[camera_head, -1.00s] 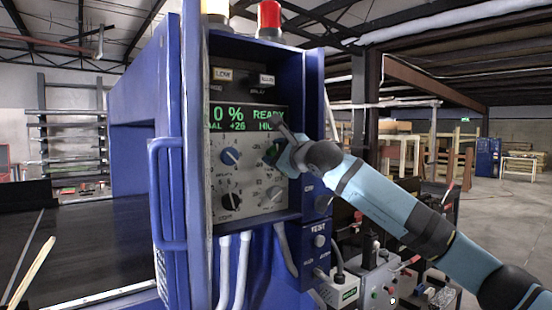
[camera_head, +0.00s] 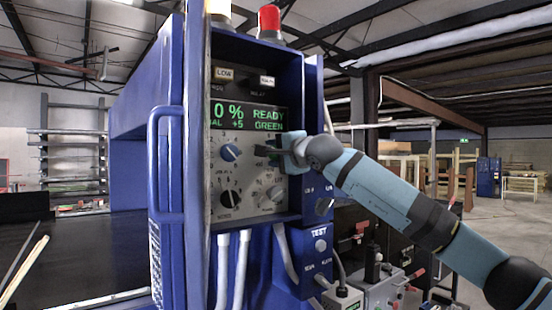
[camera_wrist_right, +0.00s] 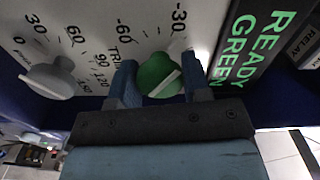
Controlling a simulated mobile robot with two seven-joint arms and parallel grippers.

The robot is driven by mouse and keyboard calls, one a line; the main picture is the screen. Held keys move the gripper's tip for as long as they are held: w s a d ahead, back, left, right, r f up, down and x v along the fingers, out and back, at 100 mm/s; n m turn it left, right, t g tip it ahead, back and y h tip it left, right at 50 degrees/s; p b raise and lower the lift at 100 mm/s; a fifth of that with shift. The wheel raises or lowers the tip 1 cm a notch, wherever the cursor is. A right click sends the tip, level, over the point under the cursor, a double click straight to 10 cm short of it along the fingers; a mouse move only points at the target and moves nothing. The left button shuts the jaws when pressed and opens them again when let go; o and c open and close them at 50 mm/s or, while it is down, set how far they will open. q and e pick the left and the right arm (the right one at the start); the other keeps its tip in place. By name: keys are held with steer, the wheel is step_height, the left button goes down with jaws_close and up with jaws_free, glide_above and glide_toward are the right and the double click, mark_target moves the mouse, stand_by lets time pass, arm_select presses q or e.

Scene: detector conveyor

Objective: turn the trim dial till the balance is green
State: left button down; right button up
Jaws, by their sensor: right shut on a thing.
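The trim dial (camera_wrist_right: 157,75) is a green knob with a pale pointer line, on a grey panel (camera_wrist_right: 85,20) with printed scale numbers. My right gripper (camera_wrist_right: 160,82) is shut on it, with one finger on each side. In the head view my right gripper (camera_head: 276,152) reaches the panel from the right and mostly hides the dial. The display (camera_head: 245,118) above shows READY, a balance of +5 and the word GREEN in green letters. My left gripper is in neither view.
A blue handle (camera_head: 166,165) stands out at the cabinet's left. A red lamp (camera_head: 269,20) is on top.

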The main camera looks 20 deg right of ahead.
steer(key=shift+n, duration=0.7)
steer(key=o, duration=0.9)
steer(key=b+v, duration=0.4)
steer(key=v, duration=0.9)
steer(key=shift+s+d, duration=0.1)
steer(key=shift+s, duration=0.3)
